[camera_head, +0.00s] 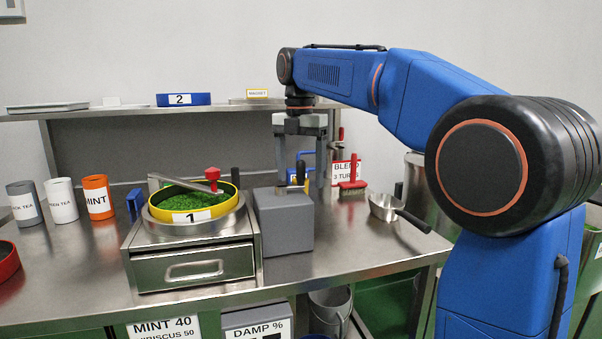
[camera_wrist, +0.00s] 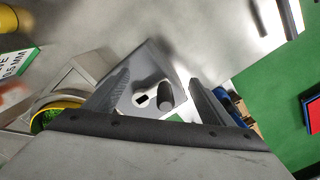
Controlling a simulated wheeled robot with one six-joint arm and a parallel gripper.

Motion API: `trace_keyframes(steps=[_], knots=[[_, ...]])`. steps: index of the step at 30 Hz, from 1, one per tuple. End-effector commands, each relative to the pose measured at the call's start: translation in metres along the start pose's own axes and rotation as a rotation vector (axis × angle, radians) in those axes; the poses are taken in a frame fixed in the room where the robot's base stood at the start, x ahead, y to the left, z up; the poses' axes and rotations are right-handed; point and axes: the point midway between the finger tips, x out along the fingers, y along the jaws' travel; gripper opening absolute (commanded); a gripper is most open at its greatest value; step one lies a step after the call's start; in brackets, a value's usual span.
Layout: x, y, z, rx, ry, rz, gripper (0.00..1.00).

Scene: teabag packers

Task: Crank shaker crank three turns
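A grey box (camera_head: 285,222) stands on the steel counter, right of the sieve shaker (camera_head: 195,262). A dark upright handle (camera_head: 300,172) rises from the box top; it looks like the crank handle, and its link to the shaker is hidden. The shaker carries a yellow-rimmed sieve (camera_head: 170,212) of green leaves, with a red-knobbed bar (camera_head: 212,174) across it. My gripper (camera_head: 302,180) points down above the grey box. In the wrist view my gripper (camera_wrist: 160,85) is open, its fingers on either side of the dark handle (camera_wrist: 166,95). I see no contact.
White, grey and orange cups (camera_head: 98,197) stand at the left. A shelf (camera_head: 110,113) runs behind. Bare counter (camera_head: 335,245) lies at the front right.

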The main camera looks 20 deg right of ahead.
Motion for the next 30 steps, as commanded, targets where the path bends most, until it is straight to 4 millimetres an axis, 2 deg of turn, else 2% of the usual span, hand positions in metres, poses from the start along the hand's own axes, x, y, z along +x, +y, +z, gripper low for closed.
trace_keyframes(steps=[10,26,30], knots=[[0.000,-0.001,0.000,0.001,-0.001,-0.001,0.86],[0.000,-0.009,-0.011,0.001,-0.001,-0.001,0.86],[0.000,-0.009,-0.011,0.001,-0.001,-0.001,0.55]])
